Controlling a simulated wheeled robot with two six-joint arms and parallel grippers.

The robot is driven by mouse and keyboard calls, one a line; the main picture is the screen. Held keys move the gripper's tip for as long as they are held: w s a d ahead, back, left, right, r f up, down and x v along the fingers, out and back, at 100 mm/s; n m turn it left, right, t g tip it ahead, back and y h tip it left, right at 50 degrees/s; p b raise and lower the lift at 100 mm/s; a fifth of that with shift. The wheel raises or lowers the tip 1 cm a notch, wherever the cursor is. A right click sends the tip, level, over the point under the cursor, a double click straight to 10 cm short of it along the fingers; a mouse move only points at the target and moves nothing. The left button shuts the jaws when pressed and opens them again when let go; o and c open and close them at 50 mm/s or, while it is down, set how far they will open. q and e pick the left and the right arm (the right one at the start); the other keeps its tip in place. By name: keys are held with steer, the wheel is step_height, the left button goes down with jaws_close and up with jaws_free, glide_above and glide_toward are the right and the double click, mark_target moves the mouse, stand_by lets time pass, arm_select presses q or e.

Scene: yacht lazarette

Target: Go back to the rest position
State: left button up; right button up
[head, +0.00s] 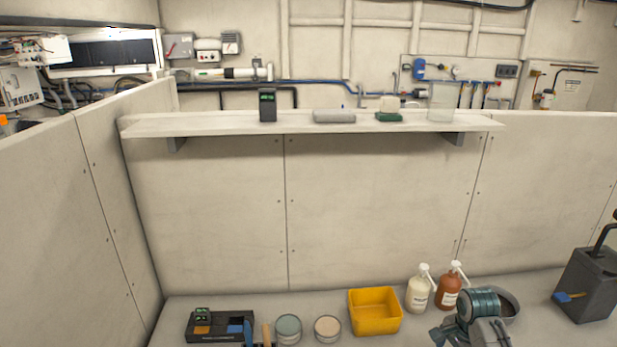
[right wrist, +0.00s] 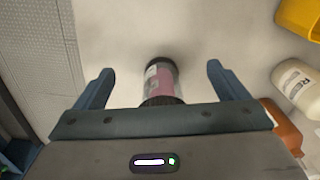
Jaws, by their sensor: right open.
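My right gripper (right wrist: 158,76) is open in the right wrist view, with its two fingers spread wide. A clear cylinder with a pink label and dark ends (right wrist: 160,82) shows in the gap between the fingers. Neither finger appears to touch it, and its lower end is hidden by the gripper body. In the head view, part of the right arm shows at the bottom right, but its fingertips are not clear. I cannot make out my left gripper in either view.
A yellow bin (head: 375,313), a cream bottle (head: 419,293) and a brown bottle (head: 449,290) stand nearby. Two round tins, a black tray (head: 222,326) and a dark can (head: 590,285) line the worktop. A shelf (head: 220,123) juts from the panel above.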

steer(key=s+a+f+n+t, duration=0.1)
steer(key=s+a+f+n, duration=0.2)
steer(key=s, duration=0.5)
steer(key=s+a+f+n+t, duration=0.1)
steer(key=s+a+f+n, duration=0.1)
steer(key=s+n, duration=0.45)
steer(key=s+a+r+n+t, duration=0.1)
steer(key=s+a+r+n, duration=0.15)
steer(key=s, duration=0.55)
steer(key=s+a+r+n+t, duration=0.1)
steer(key=s+r+n, duration=0.2)
steer(key=s, duration=0.5)
steer(key=d+f+g+b, duration=0.25)
steer(key=f+b, duration=0.55)
steer(key=f, duration=3)
arm_select(q)
step_height(320, 180, down, 14)
steer(key=d+b, duration=0.1)
steer(key=b, duration=0.5)
steer(key=shift+d+f, duration=0.25)
steer(key=shift+d, duration=0.15)
arm_select(e)
steer(key=s+d+f, duration=0.1)
steer(key=s+f, duration=0.8)
steer(key=f, duration=0.4)
steer(key=s+d+f, duration=0.1)
steer(key=s+f, duration=0.8)
steer(key=f, duration=0.4)
steer(key=shift+s+h, duration=0.3)
steer(key=shift+s, duration=0.1)
